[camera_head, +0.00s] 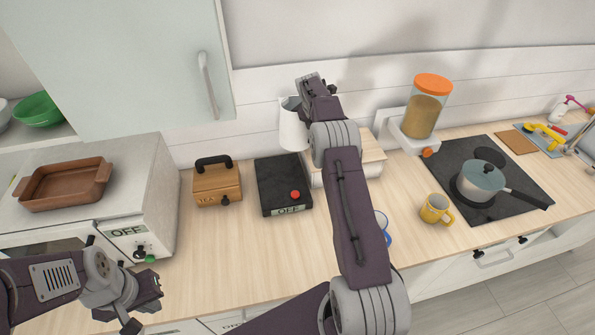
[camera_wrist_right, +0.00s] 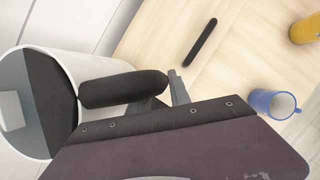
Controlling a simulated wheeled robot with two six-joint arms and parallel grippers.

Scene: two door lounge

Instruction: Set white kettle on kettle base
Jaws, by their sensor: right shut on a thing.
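The white kettle (camera_head: 293,130) is held up near the back wall, behind the black base. In the right wrist view its white body (camera_wrist_right: 95,68) and dark handle (camera_wrist_right: 115,90) fill the left side. My right gripper (camera_head: 312,85) is shut on the kettle's handle; its fingers are partly hidden by the arm and handle. The black kettle base (camera_head: 278,172), with a red button and an "OFF" display, lies on the counter, its top bare. The kettle is apart from it. My left gripper (camera_head: 143,307) is empty and open at the lower left, low before the counter.
A blue mug (camera_head: 386,237) is partly behind my right arm. A yellow mug (camera_head: 435,210), hob with pot (camera_head: 482,180) and dispenser (camera_head: 424,112) are further right. Counter before the base is clear.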

